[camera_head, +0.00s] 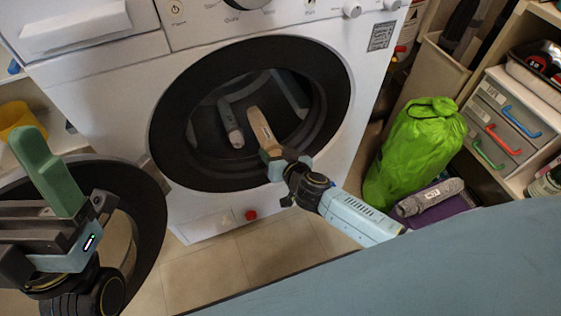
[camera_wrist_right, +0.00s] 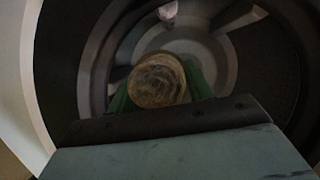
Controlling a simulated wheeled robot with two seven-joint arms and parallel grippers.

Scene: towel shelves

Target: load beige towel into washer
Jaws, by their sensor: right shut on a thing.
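The beige towel (camera_head: 263,130) is a narrow roll, held pointing into the open drum of the white washer (camera_head: 110,90). My right gripper (camera_head: 274,158) is shut on the towel's near end, at the lower right of the round opening. In the right wrist view the towel's round end (camera_wrist_right: 158,80) sits between the green fingers, with the drum interior behind it. My left gripper (camera_head: 50,170) is at the far left, away from the towel. One large green finger shows, and its jaw gap cannot be made out.
A greyish roll (camera_head: 231,123) lies inside the drum, left of the beige towel. The washer's round door (camera_head: 152,215) hangs open at the left. At the right are a green bag (camera_head: 415,150), a grey roll (camera_head: 430,197) and small drawers (camera_head: 500,125). A blue-grey surface (camera_head: 430,265) fills the lower right.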

